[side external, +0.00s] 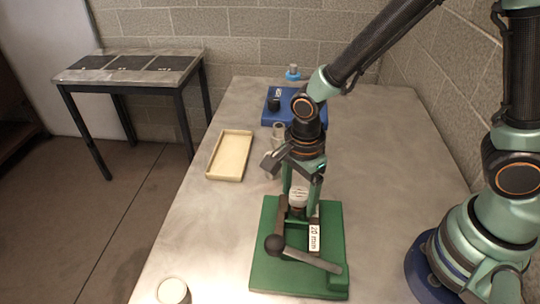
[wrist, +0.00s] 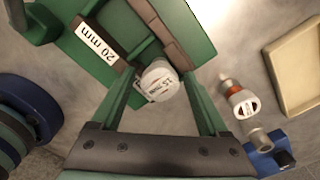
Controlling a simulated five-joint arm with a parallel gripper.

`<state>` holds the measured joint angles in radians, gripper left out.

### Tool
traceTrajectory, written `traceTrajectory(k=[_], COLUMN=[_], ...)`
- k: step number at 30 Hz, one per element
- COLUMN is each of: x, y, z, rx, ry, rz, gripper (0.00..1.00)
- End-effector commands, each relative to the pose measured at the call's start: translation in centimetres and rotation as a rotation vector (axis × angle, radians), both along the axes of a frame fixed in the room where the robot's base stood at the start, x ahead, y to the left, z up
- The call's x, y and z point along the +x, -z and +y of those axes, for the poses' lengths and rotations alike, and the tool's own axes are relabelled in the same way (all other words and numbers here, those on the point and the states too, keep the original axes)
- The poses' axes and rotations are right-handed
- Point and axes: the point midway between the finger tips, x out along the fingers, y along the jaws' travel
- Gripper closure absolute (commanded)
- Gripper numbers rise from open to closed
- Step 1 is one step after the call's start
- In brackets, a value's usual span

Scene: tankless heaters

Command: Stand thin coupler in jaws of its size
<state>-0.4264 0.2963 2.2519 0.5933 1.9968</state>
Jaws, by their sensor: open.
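A white-capped coupler (wrist: 158,82) stands upright at the jaws of the green vise (wrist: 190,30), which carries a "20 mm" label; the print on its cap is too small to read surely. It also shows in the side view (side external: 298,196). My gripper (wrist: 162,92) is open, with one green finger on each side of the coupler. In the side view my gripper (side external: 301,188) points down over the green vise (side external: 262,240). A blue vise (side external: 270,112) stands farther back, its label unreadable. I cannot tell how deep the coupler sits in the jaws.
A cream tray (side external: 231,155) lies on the left of the bench. A red-and-white fitting (wrist: 238,100) and a tan cylinder (side external: 279,130) stand between the vises. A pale cylinder (side external: 173,291) is at front left, and a blue-and-grey piece (side external: 293,73) at the back.

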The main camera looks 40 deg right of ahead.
Motion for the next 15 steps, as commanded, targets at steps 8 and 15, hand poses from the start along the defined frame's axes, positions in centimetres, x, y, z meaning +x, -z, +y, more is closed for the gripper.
traceTrajectory(k=[8, 15], x=[0.1, 0.2], y=[-3.2, -8.1], z=[0.1, 0.1], rx=[0.003, 0.003], ry=[0.000, 0.000], rz=[-0.007, -0.007], gripper=[0.22, 0.22])
